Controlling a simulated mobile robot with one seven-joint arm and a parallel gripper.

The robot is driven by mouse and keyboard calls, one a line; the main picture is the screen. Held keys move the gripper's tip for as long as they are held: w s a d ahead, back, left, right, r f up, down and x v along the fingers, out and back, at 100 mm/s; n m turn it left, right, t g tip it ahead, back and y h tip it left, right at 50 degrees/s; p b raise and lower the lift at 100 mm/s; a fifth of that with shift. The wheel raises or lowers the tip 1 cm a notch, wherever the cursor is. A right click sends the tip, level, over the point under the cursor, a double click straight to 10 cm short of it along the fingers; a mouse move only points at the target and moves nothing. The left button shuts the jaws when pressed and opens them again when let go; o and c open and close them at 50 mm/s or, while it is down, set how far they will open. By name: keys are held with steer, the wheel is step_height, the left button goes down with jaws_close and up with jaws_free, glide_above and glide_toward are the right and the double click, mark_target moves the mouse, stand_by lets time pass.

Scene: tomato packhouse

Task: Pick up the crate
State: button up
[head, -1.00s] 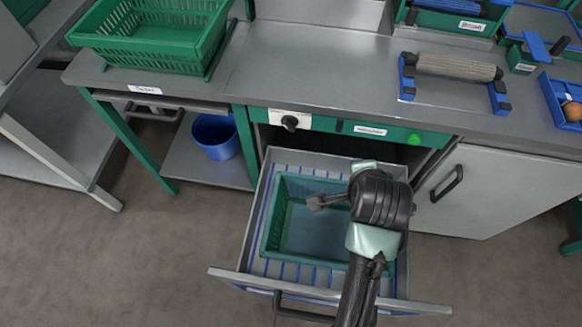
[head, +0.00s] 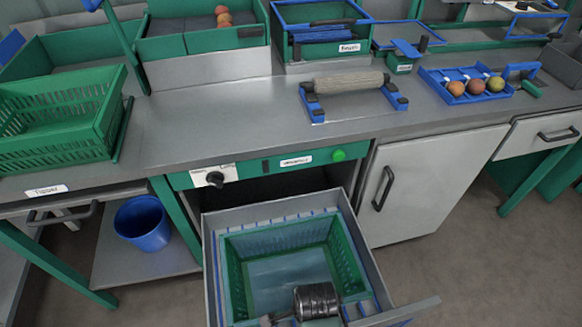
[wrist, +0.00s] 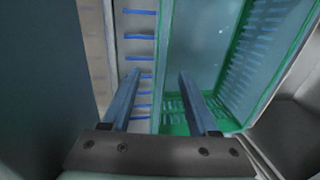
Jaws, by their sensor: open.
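A green crate (head: 345,252) with slatted walls stands in the open drawer (head: 211,270). It looks empty, and its front part is hidden by my wrist and cut off by the lower picture edge. My gripper (head: 270,321) is over the crate's front part at the bottom of the head view. In the wrist view my gripper (wrist: 156,74) is open and empty. One finger shows over the blue-striped drawer floor, the other over the crate's inside. The crate's green wall (wrist: 161,60) shows between them. I cannot tell how far the fingertips are above the rim.
Another green crate (head: 60,125) stands on the counter (head: 210,110) at the left. A blue bucket (head: 142,222) is on the lower shelf. A roller (head: 350,84) and a blue tray (head: 440,86) with tomatoes lie on the counter. A closed cupboard (head: 430,185) is right of the drawer.

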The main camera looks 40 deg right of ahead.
steer(key=b+x, duration=0.2)
steer(key=x, duration=0.4)
steer(key=shift+f, duration=0.1)
jaws_close()
steer(key=shift+w, duration=0.15)
stand_by(1.1)
